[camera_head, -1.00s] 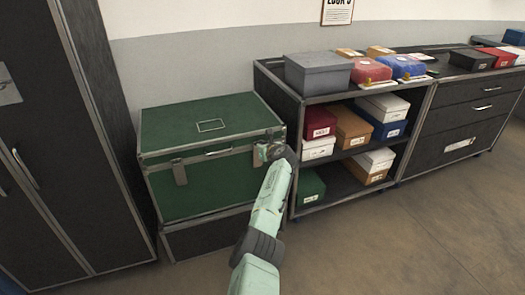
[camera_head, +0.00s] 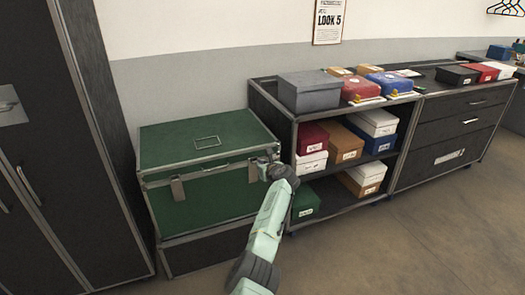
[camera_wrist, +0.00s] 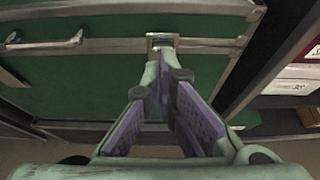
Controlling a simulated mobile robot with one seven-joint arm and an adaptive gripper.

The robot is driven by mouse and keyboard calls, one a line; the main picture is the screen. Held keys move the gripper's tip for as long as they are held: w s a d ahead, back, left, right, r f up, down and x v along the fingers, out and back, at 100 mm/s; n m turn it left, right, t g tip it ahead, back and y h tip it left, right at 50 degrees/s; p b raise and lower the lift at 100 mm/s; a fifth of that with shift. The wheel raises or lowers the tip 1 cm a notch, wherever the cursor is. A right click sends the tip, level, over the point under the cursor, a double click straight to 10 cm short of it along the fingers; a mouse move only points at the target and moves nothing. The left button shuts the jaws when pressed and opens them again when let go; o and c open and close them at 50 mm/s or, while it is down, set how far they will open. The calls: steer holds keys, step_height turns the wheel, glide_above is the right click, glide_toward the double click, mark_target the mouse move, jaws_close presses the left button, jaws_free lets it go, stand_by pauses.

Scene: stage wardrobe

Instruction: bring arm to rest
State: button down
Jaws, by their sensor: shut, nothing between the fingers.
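My gripper (camera_wrist: 162,65) is shut and empty in the wrist view, its fingertips together in front of a metal latch (camera_wrist: 162,41) on the trunk; I cannot tell whether they touch it. In the head view my gripper (camera_head: 265,163) is at the front right of the green trunk (camera_head: 190,198), partly hidden by my own wrist. The trunk's lid (camera_head: 170,146) is down, with a handle on top and metal edging. A front latch (camera_head: 178,188) shows on the left side of the trunk.
A dark wardrobe (camera_head: 60,200) stands at the left. Right of the trunk is a shelf unit (camera_head: 330,190) with several boxes, then a dark drawer cabinet (camera_head: 455,135). The floor (camera_head: 440,215) at the lower right is clear. A poster (camera_head: 328,22) hangs on the wall.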

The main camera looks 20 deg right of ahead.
step_height(320, 180, up, 8)
steer(key=s, duration=0.1)
steer(key=shift+s+b, duration=0.25)
steer(key=shift+b, duration=0.1)
